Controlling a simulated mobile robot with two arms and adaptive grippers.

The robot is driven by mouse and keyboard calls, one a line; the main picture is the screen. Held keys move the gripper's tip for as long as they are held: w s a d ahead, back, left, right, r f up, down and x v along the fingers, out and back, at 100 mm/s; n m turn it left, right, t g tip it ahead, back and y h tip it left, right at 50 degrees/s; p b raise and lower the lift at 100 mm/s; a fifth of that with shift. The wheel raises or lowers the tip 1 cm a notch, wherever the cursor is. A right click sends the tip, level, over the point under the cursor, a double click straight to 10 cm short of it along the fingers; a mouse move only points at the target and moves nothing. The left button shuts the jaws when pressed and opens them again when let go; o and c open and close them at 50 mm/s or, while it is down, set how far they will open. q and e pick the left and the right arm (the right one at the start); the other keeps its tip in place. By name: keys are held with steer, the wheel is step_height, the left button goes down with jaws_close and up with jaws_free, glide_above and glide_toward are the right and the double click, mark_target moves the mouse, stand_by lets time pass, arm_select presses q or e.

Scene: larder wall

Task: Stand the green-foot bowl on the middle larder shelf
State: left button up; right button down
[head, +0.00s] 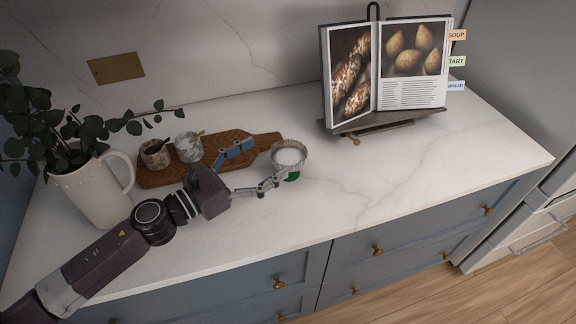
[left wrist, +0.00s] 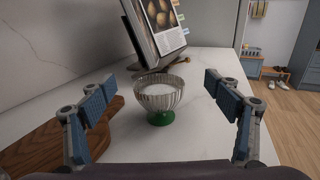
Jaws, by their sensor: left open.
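The green-foot bowl (head: 289,157) is a ribbed, clear bowl with white contents and a green foot. It stands upright on the white counter, at the right end of the wooden board. In the left wrist view the bowl (left wrist: 159,97) is ahead of my left gripper, centred between the open fingers. My left gripper (head: 252,169) is open and empty, just left of the bowl; its fingers point at it and one fingertip comes close to the foot. My right gripper is not in view. The middle larder shelf is not in view.
A white jug with leafy stems (head: 90,191) stands at the left. A cookbook on a stand (head: 385,70) is behind right. The counter's right part (head: 430,150) is clear.

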mark_target(299, 148)
arm_select(q)
steer(key=f+b, duration=0.2)
steer(key=f, duration=0.2)
steer(key=shift+w+b, duration=0.2)
steer(key=shift+b, duration=0.2)
steer(key=shift+f, duration=0.1)
steer(key=shift+w+d, duration=0.15)
steer(key=shift+w, duration=0.05)
steer(key=p+x, duration=0.2)
steer(key=x, duration=0.5)
steer(key=shift+p, duration=0.35)
steer(key=shift+w+d, duration=0.1)
steer(key=shift+d, duration=0.05)
steer(key=c, duration=1.5)
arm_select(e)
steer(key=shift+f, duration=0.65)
